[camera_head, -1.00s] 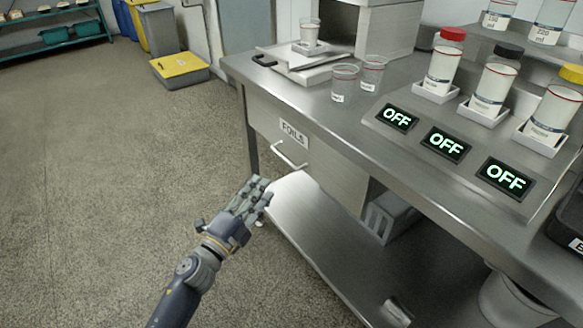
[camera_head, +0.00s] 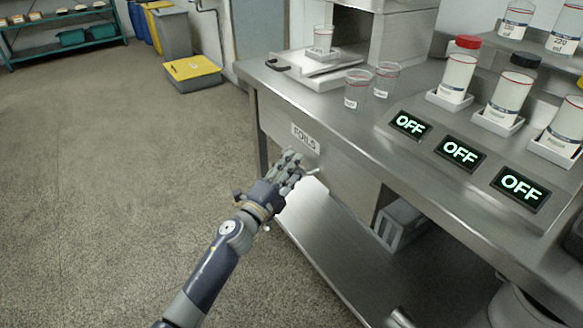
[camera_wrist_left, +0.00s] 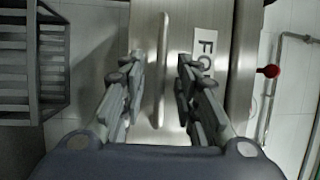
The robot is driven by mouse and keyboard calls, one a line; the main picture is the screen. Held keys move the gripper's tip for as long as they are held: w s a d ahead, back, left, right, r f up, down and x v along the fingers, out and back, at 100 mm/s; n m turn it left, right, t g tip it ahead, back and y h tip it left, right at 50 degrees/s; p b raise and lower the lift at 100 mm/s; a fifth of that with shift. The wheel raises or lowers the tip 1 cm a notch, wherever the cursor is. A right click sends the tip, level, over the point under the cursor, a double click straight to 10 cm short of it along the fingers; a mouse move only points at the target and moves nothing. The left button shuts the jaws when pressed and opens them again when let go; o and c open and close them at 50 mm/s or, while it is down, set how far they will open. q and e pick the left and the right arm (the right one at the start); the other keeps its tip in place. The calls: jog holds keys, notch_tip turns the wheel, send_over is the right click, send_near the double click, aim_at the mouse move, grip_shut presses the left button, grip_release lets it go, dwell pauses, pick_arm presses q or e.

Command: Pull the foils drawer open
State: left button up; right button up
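The foils drawer (camera_head: 335,172) is a steel front under the bench top, with a white FOILS label (camera_head: 305,139). It looks shut. Its bar handle is mostly hidden behind my left gripper (camera_head: 291,165) in the head view; one end shows just right of the fingers. In the left wrist view, the handle (camera_wrist_left: 163,70) runs lengthwise between the two open fingers of the gripper (camera_wrist_left: 160,85), with gaps on both sides. The label (camera_wrist_left: 205,60) shows beside it, partly covered by a finger. My right gripper is not in view.
The steel bench (camera_head: 330,100) carries two clear cups (camera_head: 357,88), a scale (camera_head: 320,65) and capped jars (camera_head: 457,75) behind several OFF displays (camera_head: 460,153). A lower shelf (camera_head: 320,230) lies under the drawer. The floor (camera_head: 120,190) to the left is clear.

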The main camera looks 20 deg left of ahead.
pick_arm(q)
grip_shut()
jog(key=s+a+p, duration=0.2)
jog(key=s+a, duration=1.4)
jog(key=s, duration=0.5)
jog(key=shift+s+a, duration=0.25)
jog(key=shift+a, duration=0.1)
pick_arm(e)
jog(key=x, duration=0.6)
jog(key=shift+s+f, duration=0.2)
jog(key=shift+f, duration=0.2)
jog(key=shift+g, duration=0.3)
